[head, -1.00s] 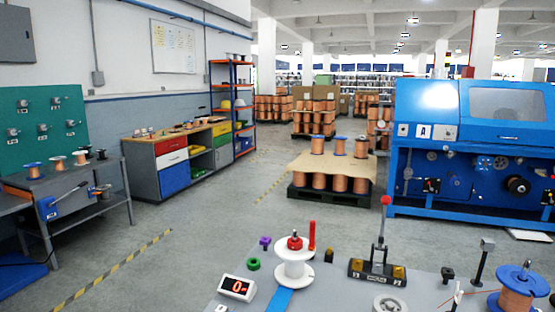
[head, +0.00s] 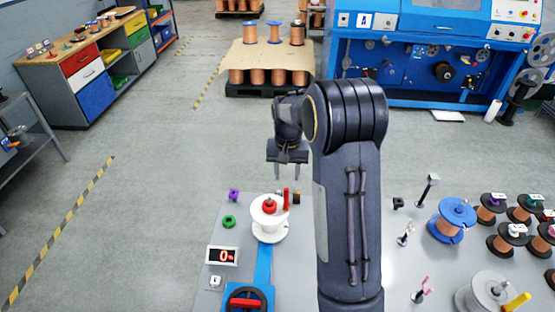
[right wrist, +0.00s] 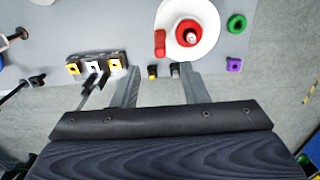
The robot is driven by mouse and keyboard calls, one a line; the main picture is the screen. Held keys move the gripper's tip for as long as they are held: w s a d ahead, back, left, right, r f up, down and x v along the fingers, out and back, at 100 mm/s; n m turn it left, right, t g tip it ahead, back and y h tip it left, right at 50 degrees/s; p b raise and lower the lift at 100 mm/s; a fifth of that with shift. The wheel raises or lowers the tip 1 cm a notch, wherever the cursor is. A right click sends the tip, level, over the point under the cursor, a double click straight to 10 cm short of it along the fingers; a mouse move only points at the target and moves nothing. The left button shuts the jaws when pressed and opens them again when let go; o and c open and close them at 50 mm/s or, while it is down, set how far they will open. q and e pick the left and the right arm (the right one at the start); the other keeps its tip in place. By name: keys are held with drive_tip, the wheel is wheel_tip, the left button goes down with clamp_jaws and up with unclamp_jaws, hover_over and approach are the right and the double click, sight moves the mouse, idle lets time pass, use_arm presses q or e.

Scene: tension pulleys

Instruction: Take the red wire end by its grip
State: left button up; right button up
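My right gripper (head: 287,172) hangs over the far edge of the grey table (head: 225,205). Its two fingers are apart with nothing between them; the right wrist view shows it open too (right wrist: 158,78). A blue-flanged copper spool (head: 452,219) stands to the right of my arm. I cannot make out the red wire end or its grip for certain. A small pink piece (head: 423,288) stands near the front right, its nature unclear. My left gripper is out of view.
My right arm hides the table's middle in the head view. A clamp block with yellow parts (right wrist: 95,65) sits near one finger in the right wrist view. Green (head: 229,221) and purple (head: 234,195) pieces and a display (head: 222,255) lie left. Several spools (head: 512,236) crowd the right.

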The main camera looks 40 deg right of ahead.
sight(286, 189)
drive_tip(key=shift+f+b, duration=3.2)
drive_tip(key=shift+f, duration=1.3)
clamp_jaws()
